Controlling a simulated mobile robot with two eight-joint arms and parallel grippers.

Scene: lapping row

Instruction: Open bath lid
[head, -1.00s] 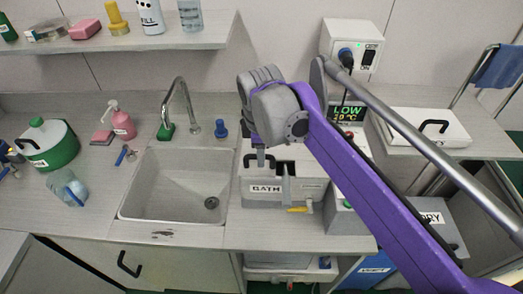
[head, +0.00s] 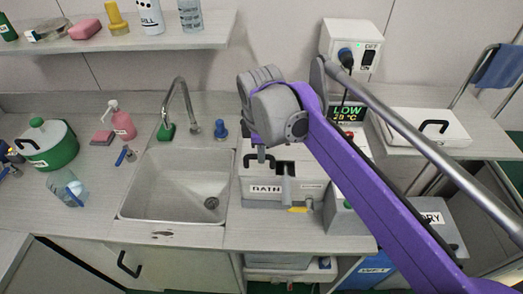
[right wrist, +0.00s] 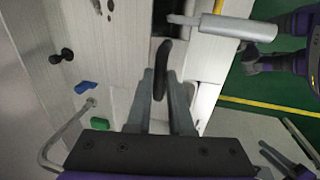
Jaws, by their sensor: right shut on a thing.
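The bath is a pale grey box with a BATH label (head: 266,189) on its front, right of the sink in the head view. Its light lid (head: 312,172) is partly hidden behind my right arm and gripper. In the right wrist view, the fingers of my right gripper (right wrist: 165,88) are closed around a black handle (right wrist: 164,60). Whether the lid is raised at all is hard to tell. My left gripper is not in view.
A sink (head: 180,185) with a tall faucet (head: 180,95) is left of the bath. A display unit reading LOW (head: 348,113) stands to the right, partly behind my arm. A white lidded box (head: 424,127) is farther right. A shelf (head: 130,40) hangs above the counter.

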